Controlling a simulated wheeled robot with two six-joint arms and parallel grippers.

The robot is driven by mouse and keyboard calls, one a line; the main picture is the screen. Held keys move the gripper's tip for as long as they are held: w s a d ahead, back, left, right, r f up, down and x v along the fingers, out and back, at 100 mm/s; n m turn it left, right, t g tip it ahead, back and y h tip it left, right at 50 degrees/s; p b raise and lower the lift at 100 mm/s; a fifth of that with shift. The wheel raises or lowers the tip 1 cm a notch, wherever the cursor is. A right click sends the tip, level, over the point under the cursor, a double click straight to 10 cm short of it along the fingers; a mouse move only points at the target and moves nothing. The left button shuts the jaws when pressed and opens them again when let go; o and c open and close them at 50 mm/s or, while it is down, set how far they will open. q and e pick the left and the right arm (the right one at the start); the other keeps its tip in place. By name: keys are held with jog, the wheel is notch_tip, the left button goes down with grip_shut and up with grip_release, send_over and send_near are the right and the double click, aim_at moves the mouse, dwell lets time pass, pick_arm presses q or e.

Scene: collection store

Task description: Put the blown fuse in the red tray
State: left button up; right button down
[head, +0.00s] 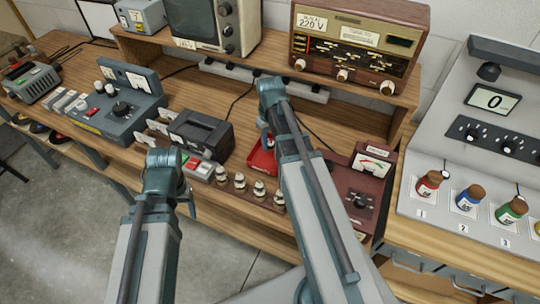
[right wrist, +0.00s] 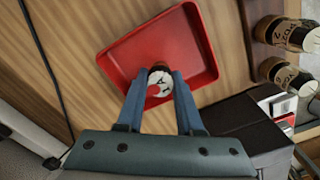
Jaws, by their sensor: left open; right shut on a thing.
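The red tray (head: 262,161) lies on the bench, partly hidden behind my right arm in the head view. In the right wrist view the tray (right wrist: 165,48) is empty apart from what my gripper holds over it. My right gripper (right wrist: 160,88) is shut on a fuse (right wrist: 158,82) with a pale round end and a red mark. The fuse is over the tray's near part; I cannot tell whether it touches the floor. My left gripper (head: 190,203) is open and empty, in front of the bench. Several white fuses (head: 239,181) stand on a brown base.
A black box (head: 199,135) stands left of the tray. A meter in a dark red case (head: 372,162) is on the right. A radio (head: 360,45) stands on the shelf behind. A grey control panel (head: 118,105) is at the left.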

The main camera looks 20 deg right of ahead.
aim_at(270, 149)
jog(key=shift+f, duration=0.1)
notch_tip(270, 149, down, 4)
jog(key=b, duration=0.3)
jog(key=shift+b, duration=0.35)
jog(key=c, duration=0.5)
grip_release()
jog(key=shift+c, duration=0.2)
